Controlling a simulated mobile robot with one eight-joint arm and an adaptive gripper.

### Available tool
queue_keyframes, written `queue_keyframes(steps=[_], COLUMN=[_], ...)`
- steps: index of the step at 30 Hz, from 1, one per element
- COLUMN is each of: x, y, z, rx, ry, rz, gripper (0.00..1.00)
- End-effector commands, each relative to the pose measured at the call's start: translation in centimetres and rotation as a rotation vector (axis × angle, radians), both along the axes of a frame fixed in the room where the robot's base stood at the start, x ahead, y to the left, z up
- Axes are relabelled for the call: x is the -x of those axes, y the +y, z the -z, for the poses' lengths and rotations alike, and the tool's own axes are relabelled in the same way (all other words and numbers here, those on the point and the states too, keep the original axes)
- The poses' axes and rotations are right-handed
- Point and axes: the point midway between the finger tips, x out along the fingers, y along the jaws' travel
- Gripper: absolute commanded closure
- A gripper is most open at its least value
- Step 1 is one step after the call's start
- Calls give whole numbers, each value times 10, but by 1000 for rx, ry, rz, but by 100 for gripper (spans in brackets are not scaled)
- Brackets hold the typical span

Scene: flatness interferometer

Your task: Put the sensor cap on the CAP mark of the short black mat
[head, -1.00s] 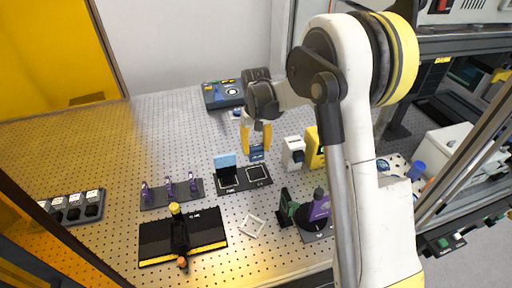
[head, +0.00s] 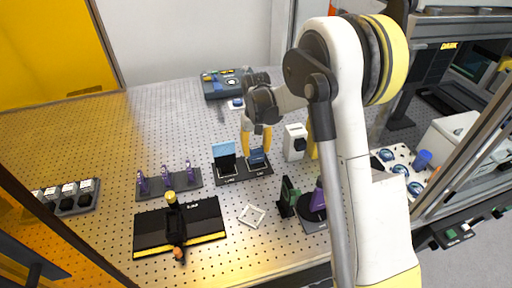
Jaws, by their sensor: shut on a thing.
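My gripper (head: 257,142), with yellow fingers, points down and is shut on a small dark blue piece, which I take to be the sensor cap (head: 258,157). The cap is at the right-hand outlined square of the short black mat (head: 231,181) and covers most of that square. I cannot tell whether it touches the mat. The small white label in front of that square is too small to read surely. A light blue upright piece (head: 223,149) stands on the mat's left square.
A white block with a black knob (head: 295,142) stands close right of the mat. Purple pieces on a grey strip (head: 153,195) are to the left.

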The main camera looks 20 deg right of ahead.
Motion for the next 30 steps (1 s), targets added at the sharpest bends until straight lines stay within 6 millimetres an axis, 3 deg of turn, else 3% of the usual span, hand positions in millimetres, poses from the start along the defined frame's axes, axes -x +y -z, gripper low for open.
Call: queue_keyframes(steps=[30], x=[0], y=[0], z=[12], rx=[0], ry=[0], rz=[0], gripper=[74])
